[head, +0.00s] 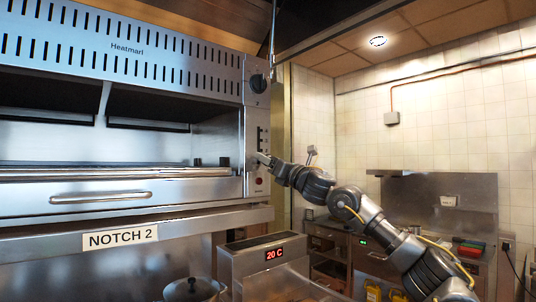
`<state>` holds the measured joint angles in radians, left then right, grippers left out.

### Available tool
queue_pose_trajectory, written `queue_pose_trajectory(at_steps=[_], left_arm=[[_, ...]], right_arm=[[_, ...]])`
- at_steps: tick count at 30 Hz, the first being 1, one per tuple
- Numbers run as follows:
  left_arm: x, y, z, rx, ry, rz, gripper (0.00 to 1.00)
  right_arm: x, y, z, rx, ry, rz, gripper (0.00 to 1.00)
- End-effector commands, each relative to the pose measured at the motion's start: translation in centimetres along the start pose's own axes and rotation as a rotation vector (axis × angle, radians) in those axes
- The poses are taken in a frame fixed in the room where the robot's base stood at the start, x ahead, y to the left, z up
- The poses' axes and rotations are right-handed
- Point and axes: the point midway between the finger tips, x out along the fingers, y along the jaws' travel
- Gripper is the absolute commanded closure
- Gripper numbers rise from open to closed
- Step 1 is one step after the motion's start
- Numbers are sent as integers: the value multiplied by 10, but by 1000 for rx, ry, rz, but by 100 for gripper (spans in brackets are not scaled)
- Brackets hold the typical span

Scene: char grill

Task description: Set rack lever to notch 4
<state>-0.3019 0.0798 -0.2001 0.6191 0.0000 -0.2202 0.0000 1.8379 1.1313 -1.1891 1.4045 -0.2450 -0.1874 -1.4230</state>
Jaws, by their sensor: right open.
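The steel grill (120,130) fills the left of the head view. On its right front panel is a dark vertical notched slot (259,138) with small marks beside it. My right gripper (262,160) reaches in from the right, its tip at the lower part of this slot. It is open. The rack lever cannot be made out apart from the gripper, which covers that spot. A sign (120,238) under the grill reads "NOTCH 2". The rack (110,173) runs across the grill opening. My left gripper is not in view.
A black knob (258,83) sits above the slot and a red button (258,181) below it. A digital unit (262,262) reading 20 C stands below, next to a lidded pot (192,289). A steel counter (330,235) stands behind my right arm.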

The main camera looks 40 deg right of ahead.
Motion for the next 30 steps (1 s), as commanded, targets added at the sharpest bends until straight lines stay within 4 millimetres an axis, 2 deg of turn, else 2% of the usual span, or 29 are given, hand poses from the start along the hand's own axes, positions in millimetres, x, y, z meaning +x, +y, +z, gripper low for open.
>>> queue_pose_trajectory(at_steps=[4, 12, 24, 28, 30], left_arm=[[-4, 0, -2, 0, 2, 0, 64], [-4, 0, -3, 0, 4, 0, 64], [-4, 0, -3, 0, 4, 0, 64], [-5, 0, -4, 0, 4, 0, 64], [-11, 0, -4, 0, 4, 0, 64]], right_arm=[[8, 0, 1, 0, -1, 1, 44], [8, 0, 0, 0, -1, 1, 45], [8, 0, 0, 0, -1, 0, 98], [8, 0, 2, 0, -2, 0, 100], [12, 2, 10, 1, -3, 0, 100]])
